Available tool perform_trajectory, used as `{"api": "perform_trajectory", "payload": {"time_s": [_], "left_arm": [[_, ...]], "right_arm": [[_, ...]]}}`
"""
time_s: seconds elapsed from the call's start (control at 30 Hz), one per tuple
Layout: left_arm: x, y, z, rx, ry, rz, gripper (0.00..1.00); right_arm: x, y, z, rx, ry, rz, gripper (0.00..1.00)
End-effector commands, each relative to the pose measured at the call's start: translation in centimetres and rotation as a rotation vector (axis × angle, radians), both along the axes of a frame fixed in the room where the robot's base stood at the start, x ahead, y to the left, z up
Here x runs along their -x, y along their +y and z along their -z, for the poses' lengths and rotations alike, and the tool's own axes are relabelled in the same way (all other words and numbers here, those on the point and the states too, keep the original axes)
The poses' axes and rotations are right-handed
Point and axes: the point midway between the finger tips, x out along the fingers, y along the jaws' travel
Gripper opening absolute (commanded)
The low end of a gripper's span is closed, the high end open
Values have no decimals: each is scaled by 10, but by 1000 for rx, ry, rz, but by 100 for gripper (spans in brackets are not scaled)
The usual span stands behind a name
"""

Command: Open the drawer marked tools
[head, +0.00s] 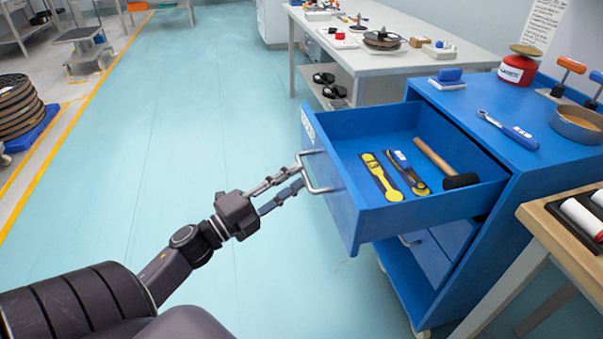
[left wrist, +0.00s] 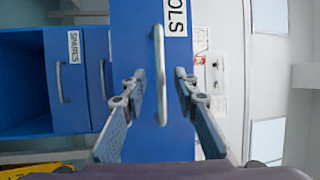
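The tools drawer (head: 345,200) is the top drawer of the blue cabinet (head: 513,180). It stands well pulled out, and tools lie inside it. In the left wrist view its blue front (left wrist: 137,30) carries a white label (left wrist: 176,17) of which "OLS" shows. My left gripper (head: 297,169) is at the drawer's metal handle (head: 318,176). In the left wrist view the handle (left wrist: 160,60) stands between the two spread fingers of the gripper (left wrist: 159,80), with a gap on each side. My right gripper is out of view.
A drawer marked SPARES (left wrist: 70,80) is shut in the left wrist view. A wooden-topped table (head: 560,235) stands close at the right. A white workbench (head: 385,55) is behind the cabinet. The floor (head: 150,150) left of the drawer is clear.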

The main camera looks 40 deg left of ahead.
Motion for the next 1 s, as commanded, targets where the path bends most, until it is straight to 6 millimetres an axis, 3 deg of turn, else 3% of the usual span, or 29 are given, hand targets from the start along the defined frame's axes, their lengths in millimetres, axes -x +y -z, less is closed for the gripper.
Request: {"api": "perform_trajectory", "payload": {"time_s": [0.2,0.4,0.6,1.0], "left_arm": [[45,13,10,0,5,-3,27],[74,20,15,0,3,-3,27],[83,22,16,-1,2,-1,27],[83,22,16,0,1,-1,27]], "right_arm": [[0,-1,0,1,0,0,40],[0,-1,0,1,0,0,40],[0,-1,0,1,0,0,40],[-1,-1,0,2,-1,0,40]]}}
